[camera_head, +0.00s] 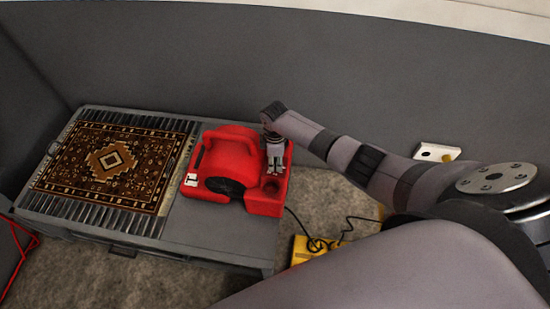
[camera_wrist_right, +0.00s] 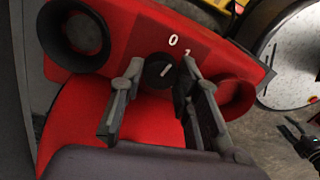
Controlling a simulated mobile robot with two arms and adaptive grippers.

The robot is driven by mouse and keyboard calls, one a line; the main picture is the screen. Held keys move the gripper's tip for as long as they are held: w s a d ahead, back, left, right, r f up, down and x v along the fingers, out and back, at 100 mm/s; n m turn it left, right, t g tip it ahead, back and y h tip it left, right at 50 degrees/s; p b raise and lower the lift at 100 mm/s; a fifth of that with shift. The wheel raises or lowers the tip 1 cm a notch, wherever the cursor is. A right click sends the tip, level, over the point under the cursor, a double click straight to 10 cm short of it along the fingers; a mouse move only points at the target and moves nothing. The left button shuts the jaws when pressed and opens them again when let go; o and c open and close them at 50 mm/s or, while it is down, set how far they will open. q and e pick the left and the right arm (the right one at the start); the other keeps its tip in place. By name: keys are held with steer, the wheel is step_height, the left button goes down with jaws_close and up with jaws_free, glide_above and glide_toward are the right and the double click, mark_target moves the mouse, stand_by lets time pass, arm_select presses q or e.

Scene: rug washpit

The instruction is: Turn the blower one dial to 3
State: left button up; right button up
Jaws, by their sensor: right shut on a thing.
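The red blower (camera_head: 228,158) sits on the right part of a grey platform; a white tag reading 1 (camera_head: 191,180) is on its left side. Its black round dial (camera_wrist_right: 157,72) has a white pointer mark slanting toward the upper right in the wrist view. The labels 0 and 1 show beyond it; no other numbers can be read. My right gripper (camera_head: 275,166) is over the blower's right end. In the wrist view its fingers (camera_wrist_right: 162,76) stand on both sides of the dial, shut on it.
A patterned rug (camera_head: 80,168) lies on the left of the grey platform (camera_head: 215,240). A yellow box with a black cable (camera_head: 308,248) is on the floor to the right. A grey wall runs behind. A white plate (camera_head: 436,152) is near the wall.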

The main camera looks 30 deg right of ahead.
steer(key=m+p, duration=0.2)
steer(key=m, duration=0.3)
steer(key=shift+r+p, duration=0.1)
steer(key=shift+p, duration=0.25)
steer(key=m+p, duration=0.1)
steer(key=m, duration=0.5)
steer(key=shift+p, duration=0.4)
steer(key=m+p, duration=0.1)
steer(key=m, duration=0.9)
steer(key=shift+m+p, duration=0.3)
steer(key=shift+p, duration=0.1)
steer(key=o, duration=0.9)
